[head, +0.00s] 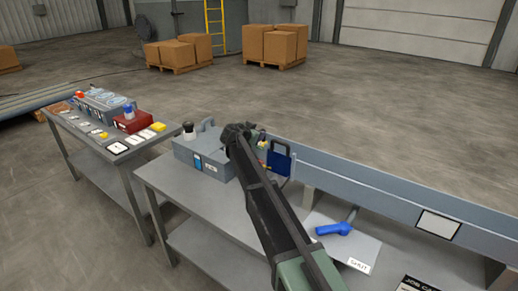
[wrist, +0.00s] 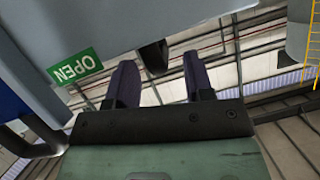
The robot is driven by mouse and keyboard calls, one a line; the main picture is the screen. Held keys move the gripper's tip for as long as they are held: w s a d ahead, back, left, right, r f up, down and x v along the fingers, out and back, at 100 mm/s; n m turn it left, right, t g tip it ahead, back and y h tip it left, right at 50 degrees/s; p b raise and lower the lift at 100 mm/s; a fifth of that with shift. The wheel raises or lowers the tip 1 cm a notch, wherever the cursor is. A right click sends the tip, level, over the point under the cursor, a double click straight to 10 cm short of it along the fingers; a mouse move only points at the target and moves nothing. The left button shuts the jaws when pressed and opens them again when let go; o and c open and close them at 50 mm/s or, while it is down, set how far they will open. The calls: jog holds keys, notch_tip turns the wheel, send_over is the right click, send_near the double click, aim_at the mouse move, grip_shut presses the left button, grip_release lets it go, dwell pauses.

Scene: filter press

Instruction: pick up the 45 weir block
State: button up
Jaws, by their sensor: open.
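I cannot pick out the 45 weir block for certain in either view, and no marking of 45 is readable. In the head view my gripper (head: 238,132) is at the far end of my arm, over the back of the near bench by a grey box. In the wrist view my gripper (wrist: 162,82) is open, with two dark fingers apart. A short dark piece (wrist: 155,56) juts from a grey body (wrist: 170,20) and shows between the fingers. I cannot tell whether they touch it. A green OPEN label (wrist: 75,67) appears upside down on the left.
The grey box (head: 190,150) has a dark-topped knob. A blue plate (head: 280,160) stands right of my gripper. A blue lever (head: 333,229) lies above a SHUT label (head: 358,266). A long grey trough (head: 380,190) backs the bench. The left table (head: 125,160) carries several small items.

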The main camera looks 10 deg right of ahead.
jog(key=x, duration=0.2)
jog(key=shift+w+d+f+b, duration=0.1)
jog(key=shift+w+f+b, duration=0.1)
jog(key=shift+b, duration=0.1)
jog(key=shift+s+r, duration=0.1)
jog(key=shift+c, duration=0.2)
grip_shut()
jog(key=shift+r, duration=0.1)
notch_tip(320, 180, up, 20)
jog(key=p, duration=2)
